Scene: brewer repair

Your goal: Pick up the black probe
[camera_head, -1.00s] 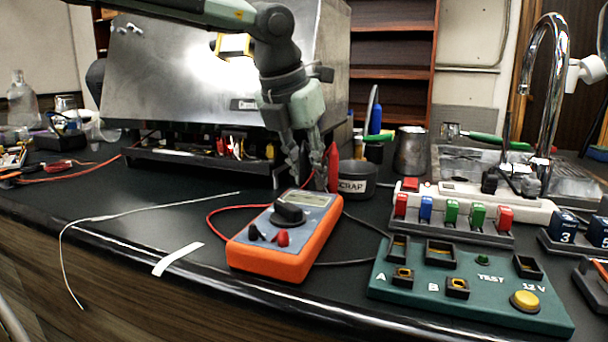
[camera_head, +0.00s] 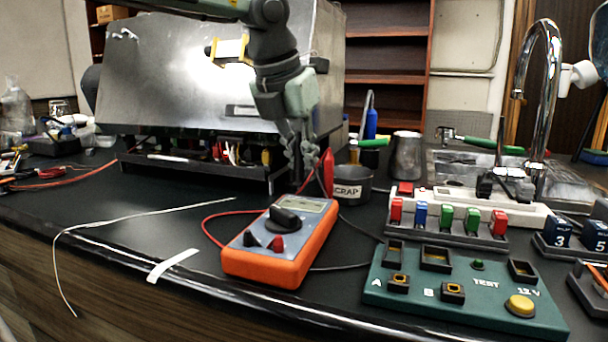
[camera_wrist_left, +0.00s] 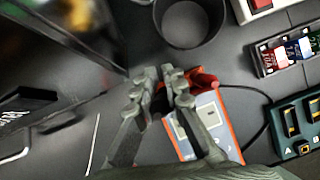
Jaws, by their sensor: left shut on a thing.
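My left gripper (camera_head: 300,160) reaches down behind the orange multimeter (camera_head: 285,258), fingers close together. In the left wrist view the fingers (camera_wrist_left: 159,88) are shut on a dark, mostly hidden thing, which appears to be the black probe (camera_wrist_left: 159,102). The red probe (camera_head: 327,173) stands just right of the fingers; it also shows in the left wrist view (camera_wrist_left: 204,80), outside the grip. A red lead and a black lead run from the multimeter. My right gripper is not in view.
The scrap cup (camera_head: 352,186) stands close right of the gripper. The metal brewer (camera_head: 180,85) is behind and left. The green test board (camera_head: 455,299) and coloured fuses (camera_head: 446,218) lie right. A white strip (camera_head: 172,264) and thin wire are front left.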

